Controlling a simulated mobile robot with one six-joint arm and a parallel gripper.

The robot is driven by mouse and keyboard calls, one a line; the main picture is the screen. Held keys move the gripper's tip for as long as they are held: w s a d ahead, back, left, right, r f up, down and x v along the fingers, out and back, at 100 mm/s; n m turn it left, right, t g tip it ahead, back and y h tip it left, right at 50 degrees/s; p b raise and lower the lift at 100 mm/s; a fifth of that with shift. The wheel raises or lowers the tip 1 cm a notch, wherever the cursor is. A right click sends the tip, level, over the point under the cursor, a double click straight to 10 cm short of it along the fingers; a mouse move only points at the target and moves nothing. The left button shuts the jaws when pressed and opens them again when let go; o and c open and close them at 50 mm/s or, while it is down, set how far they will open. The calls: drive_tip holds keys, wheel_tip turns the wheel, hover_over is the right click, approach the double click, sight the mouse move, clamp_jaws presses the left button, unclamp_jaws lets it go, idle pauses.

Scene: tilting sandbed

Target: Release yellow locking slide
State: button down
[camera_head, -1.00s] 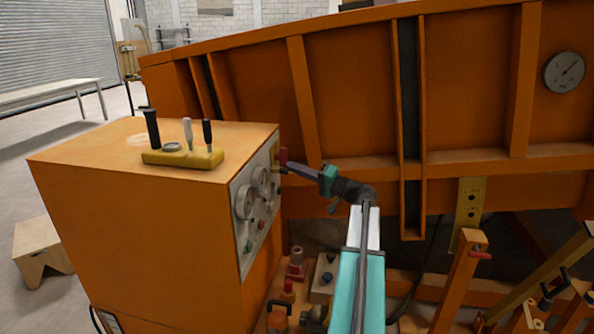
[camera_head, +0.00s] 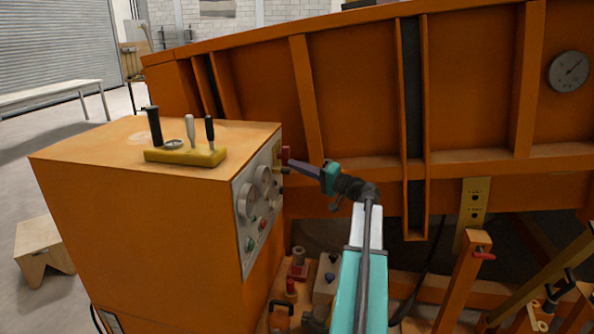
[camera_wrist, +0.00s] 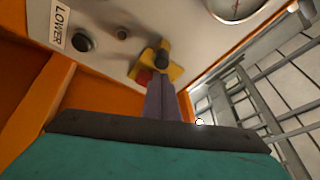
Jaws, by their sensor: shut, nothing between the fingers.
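The yellow slide (camera_wrist: 176,73) sits on the pale control panel (camera_wrist: 110,62) in the wrist view. A dark round knob (camera_wrist: 161,59) is at its middle, and a red part (camera_wrist: 145,77) shows at its lower left. My gripper (camera_wrist: 160,80) is shut and empty, its grey fingertips overlapping the slide's lower edge in the picture. I cannot tell whether they touch it. In the head view my gripper (camera_head: 293,163) reaches the panel's upper right edge beside a small red part (camera_head: 285,154). The slide is hard to make out there.
A LOWER label (camera_wrist: 60,23), a black button (camera_wrist: 83,41) and a gauge (camera_wrist: 235,6) are near the slide. The orange cabinet (camera_head: 130,215) carries a yellow lever block (camera_head: 185,157). The large orange sandbed (camera_head: 355,100) stands close behind my gripper.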

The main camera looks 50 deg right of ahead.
drive_tip(key=shift+w+d+r+b, duration=0.15)
drive_tip(key=shift+w+d+r, duration=0.15)
drive_tip(key=shift+d, duration=0.35)
drive_tip(key=shift+w+d+r+b, duration=0.15)
drive_tip(key=shift+w+d+r, duration=0.15)
drive_tip(key=shift+d, duration=0.3)
drive_tip(key=b+v, duration=0.2)
drive_tip(key=v, duration=0.8)
drive_tip(key=shift+r, duration=0.15)
